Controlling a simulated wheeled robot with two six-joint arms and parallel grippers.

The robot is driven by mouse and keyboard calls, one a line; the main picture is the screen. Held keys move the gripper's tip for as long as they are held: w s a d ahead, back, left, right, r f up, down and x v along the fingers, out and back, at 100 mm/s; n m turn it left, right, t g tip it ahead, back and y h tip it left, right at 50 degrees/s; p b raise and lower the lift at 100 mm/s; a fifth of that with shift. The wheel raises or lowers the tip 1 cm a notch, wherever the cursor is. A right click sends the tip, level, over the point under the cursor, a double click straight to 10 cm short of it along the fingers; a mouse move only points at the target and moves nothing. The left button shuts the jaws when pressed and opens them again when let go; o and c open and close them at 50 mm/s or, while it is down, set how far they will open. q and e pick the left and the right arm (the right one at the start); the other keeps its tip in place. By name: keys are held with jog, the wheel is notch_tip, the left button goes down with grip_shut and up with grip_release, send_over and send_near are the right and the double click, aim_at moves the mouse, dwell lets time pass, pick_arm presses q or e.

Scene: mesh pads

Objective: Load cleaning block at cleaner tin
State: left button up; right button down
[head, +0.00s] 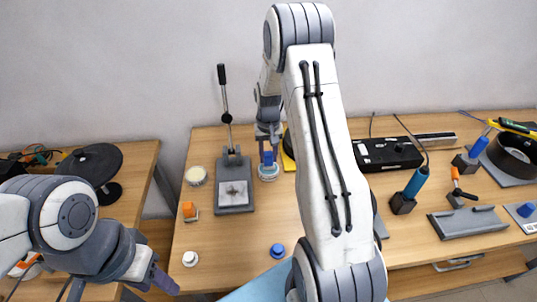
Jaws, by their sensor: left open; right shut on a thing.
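My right gripper (268,137) is at the back of the middle table, pointing down, shut on a small blue block (268,158), which I take to be the cleaning block. The block is directly over a small round tin (268,174) with a pale rim and bluish side, likely the cleaner tin. I cannot tell whether the block touches its contents. Another round tin (196,176) with a cream top stands further left. My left gripper (163,284) is open and empty at the lower left, near the table's front left corner; its fingertips look purple.
A grey lever press (235,208) stands between the tins. An orange block (189,209), a white knob (190,259) and a blue knob (277,250) are nearer the front. A black box (388,154) and soldering tools stand right. My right arm hides the table's centre; bare wood shows front left.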

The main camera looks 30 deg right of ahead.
aim_at(269, 154)
jog(key=shift+f+b, duration=0.3)
jog(key=shift+f, duration=0.2)
dwell(0.8)
jog(key=shift+f, duration=0.1)
dwell(0.9)
jog(key=shift+r+p, duration=2.95)
jog(key=shift+r, duration=0.6)
